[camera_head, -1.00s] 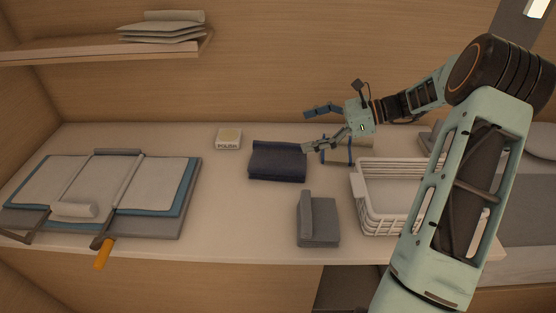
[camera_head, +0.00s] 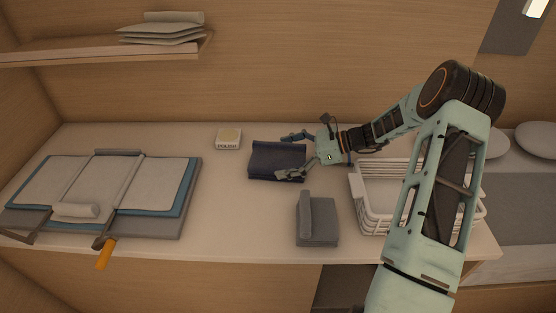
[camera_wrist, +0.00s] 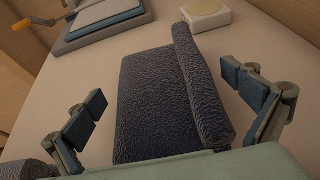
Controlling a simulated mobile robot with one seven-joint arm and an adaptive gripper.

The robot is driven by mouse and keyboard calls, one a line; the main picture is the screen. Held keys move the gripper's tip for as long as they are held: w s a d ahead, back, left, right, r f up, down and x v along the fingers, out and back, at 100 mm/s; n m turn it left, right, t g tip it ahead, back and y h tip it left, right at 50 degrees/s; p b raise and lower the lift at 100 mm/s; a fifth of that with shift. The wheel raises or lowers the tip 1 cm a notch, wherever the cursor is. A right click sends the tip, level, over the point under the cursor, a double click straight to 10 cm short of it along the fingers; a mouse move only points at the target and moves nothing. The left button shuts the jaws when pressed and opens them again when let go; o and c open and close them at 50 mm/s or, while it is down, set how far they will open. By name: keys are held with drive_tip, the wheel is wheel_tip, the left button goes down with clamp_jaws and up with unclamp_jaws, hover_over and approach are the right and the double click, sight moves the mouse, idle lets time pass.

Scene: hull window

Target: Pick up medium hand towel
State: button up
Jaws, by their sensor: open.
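A dark navy folded towel (camera_head: 274,161) lies on the worktop near its middle, with a rolled edge along one side. It fills the centre of the wrist view (camera_wrist: 155,105). A grey folded towel (camera_head: 319,222), also with a raised rolled edge, lies in front of it. The pictures do not settle which is the medium hand towel. My gripper (camera_head: 290,155) is open at the right end of the navy towel. In the wrist view my gripper (camera_wrist: 172,112) has one finger on each side of the navy towel, both apart from it, with nothing held.
A white wire basket (camera_head: 361,207) stands right of the grey towel, below my arm. A polish box (camera_head: 229,138) sits behind left. A folding board with cloth (camera_head: 75,188) and an orange handle covers the left. A shelf (camera_head: 100,52) hangs above left. Bare worktop lies between.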

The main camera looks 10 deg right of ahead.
drive_tip(key=shift+w+a+f, duration=0.1)
drive_tip(key=shift+a, duration=0.2)
drive_tip(key=shift+c, duration=0.4)
drive_tip(key=c, duration=1.2)
